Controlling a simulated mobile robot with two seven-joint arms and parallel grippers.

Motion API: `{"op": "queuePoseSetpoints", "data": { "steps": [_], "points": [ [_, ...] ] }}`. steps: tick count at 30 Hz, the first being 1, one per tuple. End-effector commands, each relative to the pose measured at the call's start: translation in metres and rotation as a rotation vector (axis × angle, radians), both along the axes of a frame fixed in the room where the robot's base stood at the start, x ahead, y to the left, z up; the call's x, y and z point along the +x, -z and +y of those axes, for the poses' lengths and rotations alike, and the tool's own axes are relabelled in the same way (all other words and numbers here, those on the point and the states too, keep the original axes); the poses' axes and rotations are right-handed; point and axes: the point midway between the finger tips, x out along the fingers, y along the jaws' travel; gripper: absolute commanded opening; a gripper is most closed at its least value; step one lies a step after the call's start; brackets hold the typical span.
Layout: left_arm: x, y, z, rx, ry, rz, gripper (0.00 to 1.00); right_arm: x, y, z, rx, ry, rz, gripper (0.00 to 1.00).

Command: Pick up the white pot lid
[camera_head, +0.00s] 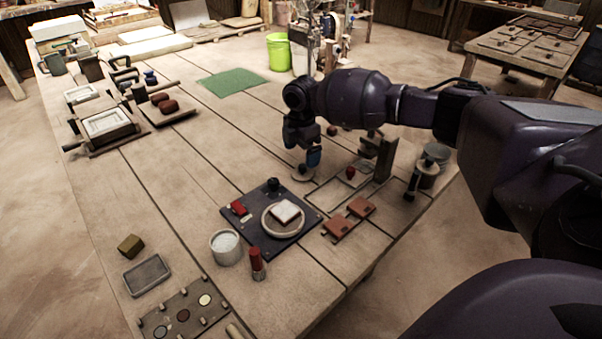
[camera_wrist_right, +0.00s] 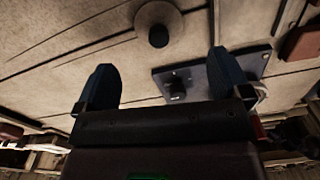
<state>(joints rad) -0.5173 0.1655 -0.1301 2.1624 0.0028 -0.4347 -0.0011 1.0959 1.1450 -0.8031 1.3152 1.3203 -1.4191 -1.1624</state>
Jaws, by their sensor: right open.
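The white pot lid (camera_head: 303,174) lies flat on the wooden table, a pale round disc with a dark knob. It also shows at the top of the right wrist view (camera_wrist_right: 176,38), with its knob between the lines of the two fingers. My right gripper (camera_head: 303,153) is just above the lid, fingers pointing down, and partly hides it in the head view. In the wrist view its blue fingers (camera_wrist_right: 161,62) are wide apart with nothing between them. My left gripper is not in view.
A dark board (camera_head: 290,236) with a round plate and white tile lies in front of the lid. A white pot (camera_head: 226,252) and a red-topped stick (camera_head: 257,264) stand nearer. Wooden frames and red-brown tiles (camera_head: 339,226) lie to the right. A green mat (camera_head: 231,82) lies behind.

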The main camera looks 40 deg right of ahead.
Motion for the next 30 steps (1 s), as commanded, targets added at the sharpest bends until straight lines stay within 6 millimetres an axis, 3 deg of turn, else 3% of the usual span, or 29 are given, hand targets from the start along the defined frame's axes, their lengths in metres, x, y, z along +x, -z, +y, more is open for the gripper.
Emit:
{"op": "queuePoseSetpoints", "data": {
  "steps": [1,8,18,26,30],
  "points": [
    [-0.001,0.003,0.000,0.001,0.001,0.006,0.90,-0.001,0.012,0.000,-0.001,0.000,0.006,0.96],
    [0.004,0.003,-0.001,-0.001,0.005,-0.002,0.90,0.000,0.023,-0.001,0.000,0.000,0.002,0.96],
    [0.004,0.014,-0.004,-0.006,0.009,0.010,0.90,-0.002,0.067,-0.005,0.000,0.001,0.006,0.96],
    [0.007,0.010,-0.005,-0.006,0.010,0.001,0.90,-0.001,0.067,-0.005,0.000,0.001,-0.001,0.96],
    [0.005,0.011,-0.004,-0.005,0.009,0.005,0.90,-0.001,0.067,-0.005,0.000,0.001,-0.001,0.77]
  ]
}}
